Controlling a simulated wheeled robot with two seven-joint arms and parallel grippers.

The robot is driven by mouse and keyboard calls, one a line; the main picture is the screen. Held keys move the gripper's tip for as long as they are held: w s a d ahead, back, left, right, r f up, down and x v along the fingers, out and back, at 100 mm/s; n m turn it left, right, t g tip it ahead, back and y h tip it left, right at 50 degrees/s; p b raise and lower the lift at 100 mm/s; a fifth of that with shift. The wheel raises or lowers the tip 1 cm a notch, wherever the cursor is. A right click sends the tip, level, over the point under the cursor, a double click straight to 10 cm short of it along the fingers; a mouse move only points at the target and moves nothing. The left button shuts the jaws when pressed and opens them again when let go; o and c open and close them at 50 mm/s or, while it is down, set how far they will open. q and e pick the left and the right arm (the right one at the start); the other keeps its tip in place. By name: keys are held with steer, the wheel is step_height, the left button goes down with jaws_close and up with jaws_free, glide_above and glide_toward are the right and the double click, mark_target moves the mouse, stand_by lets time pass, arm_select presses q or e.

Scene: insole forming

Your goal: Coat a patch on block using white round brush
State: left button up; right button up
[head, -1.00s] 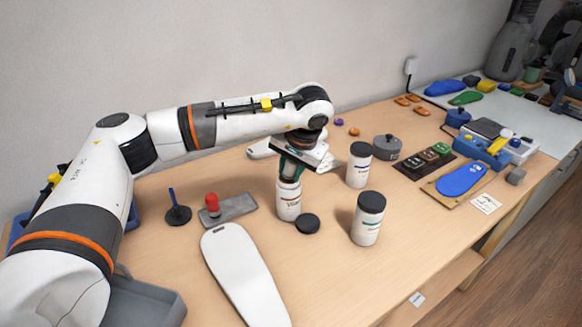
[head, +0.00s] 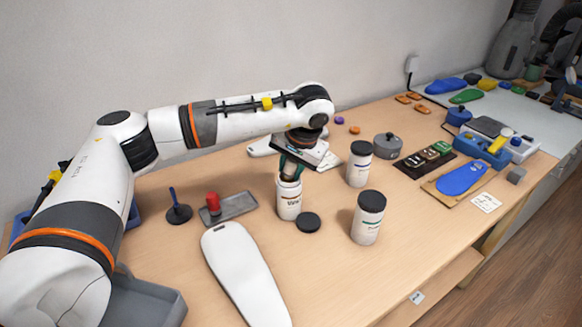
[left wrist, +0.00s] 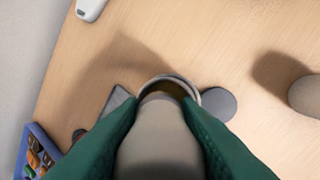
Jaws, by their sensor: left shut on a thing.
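My left gripper (head: 290,168) points down over an open white jar (head: 289,202). Its green fingers are shut on a pale, rounded handle (left wrist: 160,140), likely the white round brush. The handle's far end lies over or inside the jar mouth (left wrist: 172,80); its bristles are hidden. A black lid (head: 308,222) lies on the table against or close beside the jar, and also shows in the left wrist view (left wrist: 218,104). Which thing is the block to be coated is unclear. My right gripper is out of view.
Two closed jars with black lids, one behind (head: 359,165) and one in front (head: 367,218), stand right of the open jar. A white insole-shaped form (head: 245,275) lies in front. A grey tray with a red-topped piece (head: 238,206) and a dark stand (head: 178,212) are left.

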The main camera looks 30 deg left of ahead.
arm_select(q)
steer(key=shift+r+p, duration=2.2)
steer(key=shift+r, duration=1.2)
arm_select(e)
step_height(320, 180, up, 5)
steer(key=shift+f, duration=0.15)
arm_select(q)
steer(key=shift+f, duration=0.1)
